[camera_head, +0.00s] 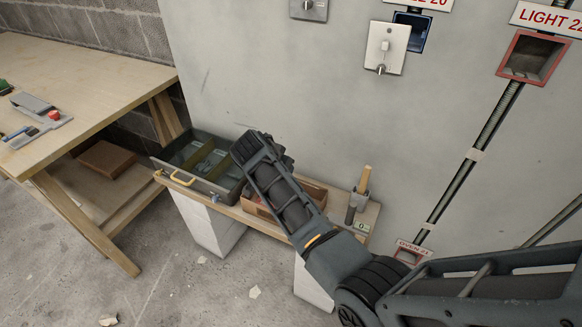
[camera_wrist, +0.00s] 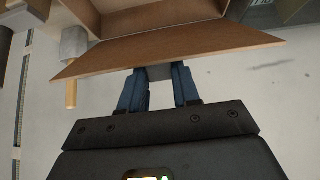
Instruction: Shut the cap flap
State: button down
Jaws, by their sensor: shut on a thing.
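In the wrist view a brown wooden flap (camera_wrist: 165,46) spans the picture along the front of an open wooden box (camera_wrist: 185,22). The flap stands out from the box, and the box's hollow shows past it. My gripper (camera_wrist: 160,85) has its two blue fingers close together on a small dark grey tab (camera_wrist: 160,73) at the flap's near edge. In the head view part of the box (camera_head: 312,190) shows on a low bench behind my arm. My fingers and the flap are hidden there.
On the bench (camera_head: 372,222), a grey metal box (camera_head: 163,163) with a yellow handle stands left. A wooden-handled tool (camera_head: 366,178) stands right, also in the wrist view (camera_wrist: 71,92). A workbench (camera_head: 90,75) is at far left; wall boxes (camera_head: 535,58) hang above.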

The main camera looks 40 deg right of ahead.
jog(key=a+f+h+b, duration=0.2)
jog(key=f+b, duration=0.1)
jog(key=b, duration=0.3)
jog(key=s+a+f+t+h+b, duration=0.1)
jog(key=a+f+h+b, duration=0.1)
jog(key=f+b, duration=0.2)
jog(key=s+a+f+t+h+b, duration=0.1)
jog(key=a+f+h+b, duration=0.1)
jog(key=b, duration=0.7)
jog(key=shift+s+a+f, duration=0.1)
jog(key=shift+s+f, duration=0.05)
jog(key=shift+f, duration=0.9)
jog(key=c, duration=0.9)
grip_release()
jog(key=shift+s, duration=0.1)
jog(key=shift+o, duration=0.5)
jog(key=shift+f, duration=0.1)
jog(key=shift+s, duration=0.1)
jog(key=r+v, duration=0.1)
jog(key=v, duration=0.7)
jog(key=shift+w+t+p, duration=0.25)
jog(key=shift+t+p, duration=0.05)
jog(key=shift+p, duration=0.1)
